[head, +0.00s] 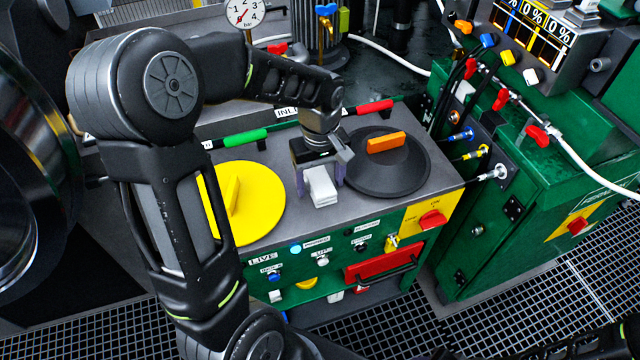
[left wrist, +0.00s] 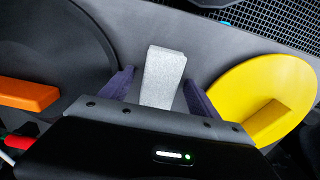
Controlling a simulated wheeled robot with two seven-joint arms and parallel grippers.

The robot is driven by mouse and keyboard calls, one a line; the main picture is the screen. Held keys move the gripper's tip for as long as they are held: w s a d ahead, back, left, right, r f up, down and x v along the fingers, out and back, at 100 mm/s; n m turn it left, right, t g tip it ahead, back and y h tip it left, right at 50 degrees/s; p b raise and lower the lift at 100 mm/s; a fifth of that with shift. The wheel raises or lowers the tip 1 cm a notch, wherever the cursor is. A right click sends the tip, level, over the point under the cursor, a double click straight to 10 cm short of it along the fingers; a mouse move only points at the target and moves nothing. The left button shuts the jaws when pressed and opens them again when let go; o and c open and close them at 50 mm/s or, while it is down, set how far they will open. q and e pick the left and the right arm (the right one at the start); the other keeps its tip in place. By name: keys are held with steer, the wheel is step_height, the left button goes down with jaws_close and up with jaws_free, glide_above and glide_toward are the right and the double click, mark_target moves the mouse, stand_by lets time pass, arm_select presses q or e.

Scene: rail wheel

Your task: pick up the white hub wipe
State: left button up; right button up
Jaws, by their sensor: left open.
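The white hub wipe (head: 320,187) is a small folded white pad on the grey top of the green cabinet, between the yellow disc and the black disc. My left gripper (head: 319,184) is over it, pointing down, with a finger on each side. In the left wrist view the wipe (left wrist: 162,77) shows between the two dark fingers of my left gripper (left wrist: 158,88), with a gap on both sides. The gripper is open. The wipe's near end is hidden by the gripper body in that view. My right gripper does not show.
A yellow disc (head: 261,205) with a yellow handle lies left of the wipe. A black disc (head: 405,172) with an orange handle (head: 386,142) lies close on the right. Green (head: 243,139) and red (head: 375,107) handles lie behind. The cabinet's front edge is near.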

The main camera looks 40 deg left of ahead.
mark_target(320, 181)
arm_select(q)
steer(key=c, duration=1.4)
steer(key=shift+c, duration=0.2)
steer(key=shift+r, duration=0.1)
step_height(320, 181, up, 10)
steer(key=shift+f, duration=0.1)
